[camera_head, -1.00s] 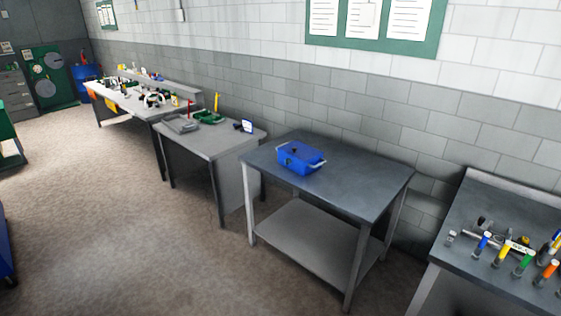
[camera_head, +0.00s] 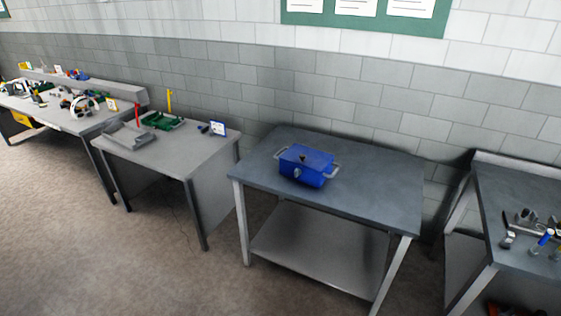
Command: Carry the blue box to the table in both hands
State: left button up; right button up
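The blue box (camera_head: 306,166) sits on a dark grey-topped table (camera_head: 370,190) with a lower shelf, near the table's back left. It has a grey handle at each end and a small dark knob or latch on top. Nothing is touching it. Several tables are in view, and I cannot tell which one the task means. Neither of my grippers shows in the head view.
A smaller grey table (camera_head: 165,155) at left holds a green tray (camera_head: 163,121) and a grey tray (camera_head: 130,135). A cluttered workbench (camera_head: 70,122) stands farther left. Another bench (camera_head: 500,190) with tools is at right. The floor (camera_head: 130,255) in front is clear.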

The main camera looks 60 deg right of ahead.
aim_at(179, 151)
jog(key=z, duration=0.3)
jog(key=i, duration=1.2)
jog(key=z, duration=1.6)
jog(key=i, duration=0.85)
jog(key=z, duration=0.85)
